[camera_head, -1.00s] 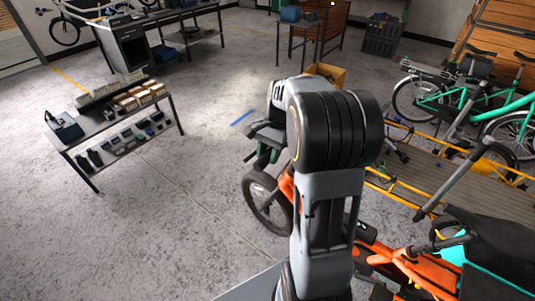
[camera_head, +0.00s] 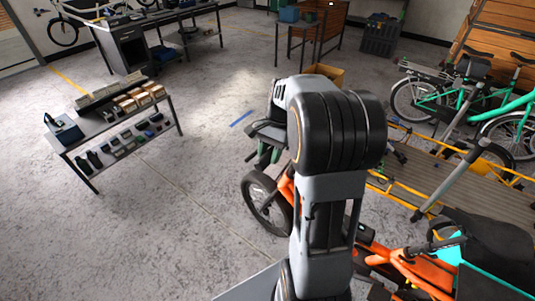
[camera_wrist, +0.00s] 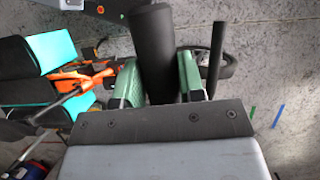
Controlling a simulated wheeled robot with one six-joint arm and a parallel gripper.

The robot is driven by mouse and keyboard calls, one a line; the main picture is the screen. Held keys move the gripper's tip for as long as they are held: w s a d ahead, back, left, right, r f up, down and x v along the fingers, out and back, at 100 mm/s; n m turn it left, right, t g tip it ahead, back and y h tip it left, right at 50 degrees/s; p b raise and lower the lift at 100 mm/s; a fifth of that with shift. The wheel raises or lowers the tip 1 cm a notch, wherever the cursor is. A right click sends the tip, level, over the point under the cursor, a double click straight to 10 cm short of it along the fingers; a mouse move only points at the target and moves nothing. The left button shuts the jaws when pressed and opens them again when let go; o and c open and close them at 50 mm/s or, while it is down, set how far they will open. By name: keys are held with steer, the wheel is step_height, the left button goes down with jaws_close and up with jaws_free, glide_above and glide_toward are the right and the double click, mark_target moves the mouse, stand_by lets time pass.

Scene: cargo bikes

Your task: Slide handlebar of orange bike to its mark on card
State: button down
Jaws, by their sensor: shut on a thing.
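The orange bike (camera_head: 425,272) stands at the lower right in the head view, its front wheel (camera_head: 267,205) left of my arm. In the wrist view its orange frame (camera_wrist: 75,79) shows at the left. My gripper (camera_wrist: 160,80) has green fingers shut on a thick dark handlebar grip (camera_wrist: 153,45), which sits between them. A second thin dark bar (camera_wrist: 216,60) stands upright to the right of the fingers. In the head view my gripper (camera_head: 265,150) is partly hidden by my arm. I cannot make out the card or its mark.
A low shelf table (camera_head: 112,135) with boxes stands at the left. A yellow-railed cargo bed (camera_head: 420,185) and a teal bike (camera_head: 500,110) are at the right. A blue strip (camera_head: 240,118) lies on open floor beyond the gripper.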

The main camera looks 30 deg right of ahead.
steer(key=c, duration=0.9)
jaws_free()
steer(key=shift+s+r, duration=0.1)
steer(key=shift+o, duration=0.9)
steer(key=v, duration=1.3)
steer(key=shift+r+b, duration=0.35)
steer(key=shift+d, duration=0.15)
